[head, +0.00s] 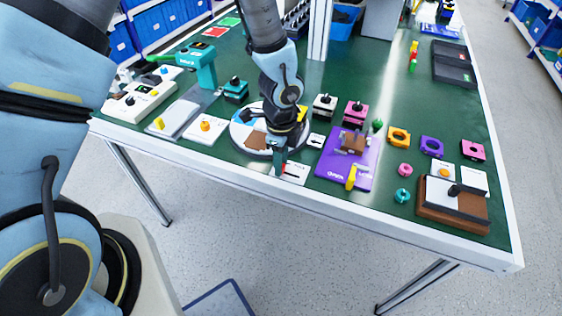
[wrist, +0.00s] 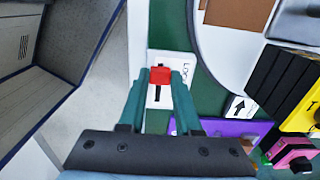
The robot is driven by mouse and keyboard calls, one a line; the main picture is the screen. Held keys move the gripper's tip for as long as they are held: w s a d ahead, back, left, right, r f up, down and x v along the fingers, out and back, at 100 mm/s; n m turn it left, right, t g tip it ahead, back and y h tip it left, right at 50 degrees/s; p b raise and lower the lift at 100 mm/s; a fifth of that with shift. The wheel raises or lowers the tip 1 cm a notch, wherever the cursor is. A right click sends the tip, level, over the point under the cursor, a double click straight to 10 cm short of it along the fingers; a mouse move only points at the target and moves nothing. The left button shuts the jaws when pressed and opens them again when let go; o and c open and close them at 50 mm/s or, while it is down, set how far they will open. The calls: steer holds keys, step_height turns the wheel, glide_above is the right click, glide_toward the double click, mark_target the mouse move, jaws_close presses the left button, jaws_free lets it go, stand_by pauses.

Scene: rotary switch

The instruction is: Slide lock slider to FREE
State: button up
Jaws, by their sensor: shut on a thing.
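The lock slider is a small white plate (wrist: 182,62) near the table's front edge, with a red knob (wrist: 160,75) and a dark slot (wrist: 158,94). Part of the lettering beside the slot shows, starting "LO"; the rest is hard to read. In the wrist view the slot shows on the palm side of the knob. My gripper (wrist: 160,82) has its teal fingers on both sides of the red knob, shut on it. In the head view my gripper (head: 280,150) reaches down at the plate (head: 296,173), partly hiding it.
A round white disc (head: 238,139) lies just behind and left of the gripper. A small arrow card (wrist: 240,107) and a purple board (head: 335,176) with a yellow handle (head: 351,178) lie to the right. The table's white front edge (head: 240,172) is close.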

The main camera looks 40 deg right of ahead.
mark_target(297, 177)
jaws_close()
stand_by(0.4)
stand_by(0.4)
steer(key=shift+s+d+b, duration=0.25)
steer(key=shift+s+d, duration=0.35)
steer(key=shift+s, duration=0.35)
steer(key=shift+s+d+b, duration=0.25)
steer(key=shift+s+d, duration=0.35)
steer(key=shift+s, duration=0.35)
steer(key=o, duration=0.8)
jaws_free()
steer(key=shift+r, duration=0.1)
